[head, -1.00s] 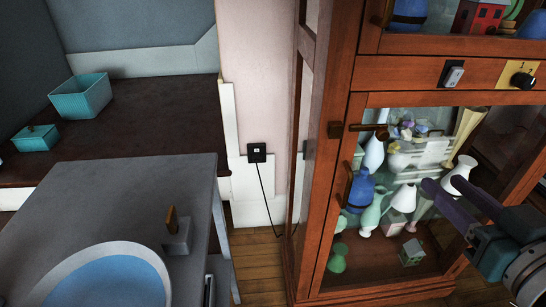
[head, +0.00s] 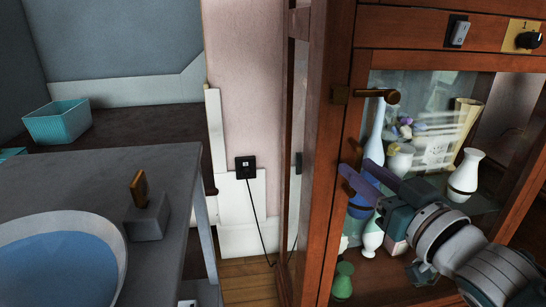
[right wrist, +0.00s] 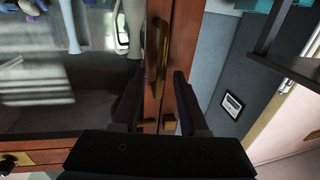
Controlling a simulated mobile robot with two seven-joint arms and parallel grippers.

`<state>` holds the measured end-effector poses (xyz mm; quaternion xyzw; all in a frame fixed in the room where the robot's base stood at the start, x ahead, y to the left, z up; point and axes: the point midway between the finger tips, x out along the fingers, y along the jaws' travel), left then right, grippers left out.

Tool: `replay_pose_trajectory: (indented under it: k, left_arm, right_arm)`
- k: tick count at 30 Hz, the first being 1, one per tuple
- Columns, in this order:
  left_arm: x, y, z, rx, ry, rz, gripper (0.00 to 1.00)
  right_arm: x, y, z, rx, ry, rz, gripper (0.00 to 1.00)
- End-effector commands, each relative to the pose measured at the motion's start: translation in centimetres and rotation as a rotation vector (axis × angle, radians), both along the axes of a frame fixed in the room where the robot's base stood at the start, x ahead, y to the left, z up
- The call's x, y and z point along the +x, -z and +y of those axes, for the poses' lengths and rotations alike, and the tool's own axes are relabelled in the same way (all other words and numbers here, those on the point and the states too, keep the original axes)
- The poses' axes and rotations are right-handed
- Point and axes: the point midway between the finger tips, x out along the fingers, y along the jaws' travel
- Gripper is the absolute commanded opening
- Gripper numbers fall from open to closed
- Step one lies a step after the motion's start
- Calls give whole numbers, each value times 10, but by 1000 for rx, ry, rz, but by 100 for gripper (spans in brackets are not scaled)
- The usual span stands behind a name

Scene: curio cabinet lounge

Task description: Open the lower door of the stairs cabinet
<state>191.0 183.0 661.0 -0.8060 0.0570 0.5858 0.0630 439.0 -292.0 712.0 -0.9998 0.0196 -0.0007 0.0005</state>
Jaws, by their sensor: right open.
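The stairs cabinet (head: 318,200) is reddish-brown wood, on the right of the head view. Its lower glass door (head: 352,135) looks shut, with vases visible behind the pane. A dark latch or knob (head: 375,96) sticks out sideways near the door's upper left corner. My right gripper (head: 358,173) is open at the door's left edge, below the latch. In the right wrist view, a brass upright handle (right wrist: 158,60) lies on the wooden frame, between the open fingers (right wrist: 157,88). I cannot tell whether they touch it. In the head view the gripper hides the handle. My left gripper is not in view.
A grey table (head: 180,185) with a blue-filled basin (head: 60,270) stands at left. A teal box (head: 58,121) sits on the dark counter behind. A socket (head: 245,167) with a hanging cord is on the wall. Some floor (head: 248,280) is clear between table and cabinet.

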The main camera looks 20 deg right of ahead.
Motion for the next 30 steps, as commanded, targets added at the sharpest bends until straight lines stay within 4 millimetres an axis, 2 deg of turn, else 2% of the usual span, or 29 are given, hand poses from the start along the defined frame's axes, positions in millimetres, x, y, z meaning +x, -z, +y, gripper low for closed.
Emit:
replay_pose_trajectory:
  k: [5,13,25,30]
  left_arm:
    - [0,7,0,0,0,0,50]
    - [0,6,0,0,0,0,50]
    - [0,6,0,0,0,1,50]
    - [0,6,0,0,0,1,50]
  right_arm:
    - [15,1,-1,-2,0,0,43]
    - [17,0,-1,-1,0,1,43]
    - [17,0,-1,-1,0,1,0]
    - [17,0,-1,-1,0,1,0]
